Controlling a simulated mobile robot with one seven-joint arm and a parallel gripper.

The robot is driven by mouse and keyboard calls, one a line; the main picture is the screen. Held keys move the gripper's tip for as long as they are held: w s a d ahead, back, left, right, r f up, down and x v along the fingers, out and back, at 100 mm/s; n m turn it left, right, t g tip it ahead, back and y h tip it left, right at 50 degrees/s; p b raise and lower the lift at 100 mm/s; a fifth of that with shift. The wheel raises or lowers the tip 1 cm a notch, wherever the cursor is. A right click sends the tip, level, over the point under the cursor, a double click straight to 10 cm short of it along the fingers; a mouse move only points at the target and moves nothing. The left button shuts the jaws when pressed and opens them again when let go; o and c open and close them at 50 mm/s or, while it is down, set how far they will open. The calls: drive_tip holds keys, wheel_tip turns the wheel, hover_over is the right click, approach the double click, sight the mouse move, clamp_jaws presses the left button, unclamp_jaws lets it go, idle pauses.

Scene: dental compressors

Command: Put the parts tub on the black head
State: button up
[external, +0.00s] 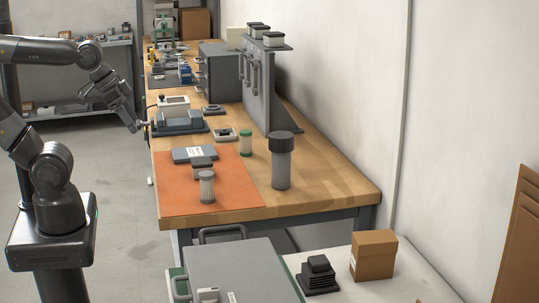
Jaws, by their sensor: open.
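I cannot tell for certain which item is the parts tub; a small square grey dish (225,134) with a pale inside lies on the wooden bench behind the orange mat. A black stepped block (318,275), which looks like the black head, sits on the pale lower surface at the front right. Its top looks bare. My gripper (141,126) is at the bench's left edge beside a grey fixture, left of the dish and far from the black block. It is open; its fingertips are small, and I see nothing held.
An orange mat (175,195) holds a grey labelled box (194,154) and a ribbed cylinder (207,188). A grey fixture (180,124), upright panel (257,95) and cardboard box (373,257) are obstacles.

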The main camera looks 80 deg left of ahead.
drive_tip(key=shift+w, duration=0.1)
drive_tip(key=g, duration=0.1)
approach(200, 161)
drive_tip(key=x, duration=0.5)
drive_tip(key=shift+a+f, duration=0.25)
drive_tip(key=shift+f, duration=0.15)
drive_tip(key=shift+x, duration=2.85)
drive_tip(key=shift+w+d, duration=0.1)
drive_tip(key=shift+c, duration=0.2)
drive_tip(key=shift+r, duration=0.1)
drive_tip(key=c, duration=1.2)
